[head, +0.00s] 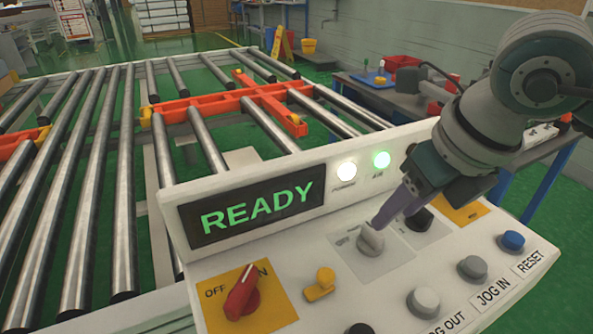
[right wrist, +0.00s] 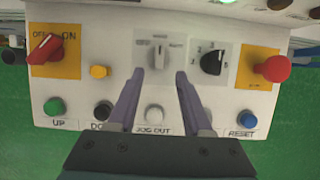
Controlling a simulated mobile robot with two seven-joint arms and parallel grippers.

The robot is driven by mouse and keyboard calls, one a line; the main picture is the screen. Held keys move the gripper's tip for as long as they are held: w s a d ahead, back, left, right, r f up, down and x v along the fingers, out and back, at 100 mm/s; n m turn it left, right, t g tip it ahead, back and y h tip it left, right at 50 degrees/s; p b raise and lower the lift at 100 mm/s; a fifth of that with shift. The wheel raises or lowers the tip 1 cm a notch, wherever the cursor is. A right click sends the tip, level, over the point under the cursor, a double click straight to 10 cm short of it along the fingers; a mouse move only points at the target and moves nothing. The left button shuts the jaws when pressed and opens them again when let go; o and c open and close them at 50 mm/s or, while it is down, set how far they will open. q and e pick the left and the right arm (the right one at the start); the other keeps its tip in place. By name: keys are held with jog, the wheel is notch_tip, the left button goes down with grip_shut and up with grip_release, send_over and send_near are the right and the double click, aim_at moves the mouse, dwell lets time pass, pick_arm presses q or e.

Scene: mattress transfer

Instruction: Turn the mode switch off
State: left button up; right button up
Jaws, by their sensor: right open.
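The panel's pale grey selector knob (head: 371,240), taken as the mode switch, sits on a light grey plate. In the right wrist view the knob (right wrist: 159,57) has its ridge roughly upright; its small labels are too blurred to read surely. My right gripper (head: 381,221) is open, its purple fingers reaching down to the knob. In the right wrist view the fingertips (right wrist: 160,80) stand on either side, a little short of the knob, with a gap each side. Contact cannot be told. My left gripper is not in view.
A red OFF/ON switch (head: 241,294), yellow knob (head: 321,284), black dial (right wrist: 211,62) and red mushroom button (right wrist: 274,68) surround the knob. The display (head: 255,206) reads READY. A roller conveyor (head: 118,180) lies behind.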

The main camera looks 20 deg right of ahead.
aim_at(378, 234)
jog(key=x, duration=0.6)
jog(key=shift+w+a+f+b, duration=0.1)
jog(key=shift+w+f+b, duration=0.05)
jog(key=shift+f+b, duration=0.2)
grip_shut()
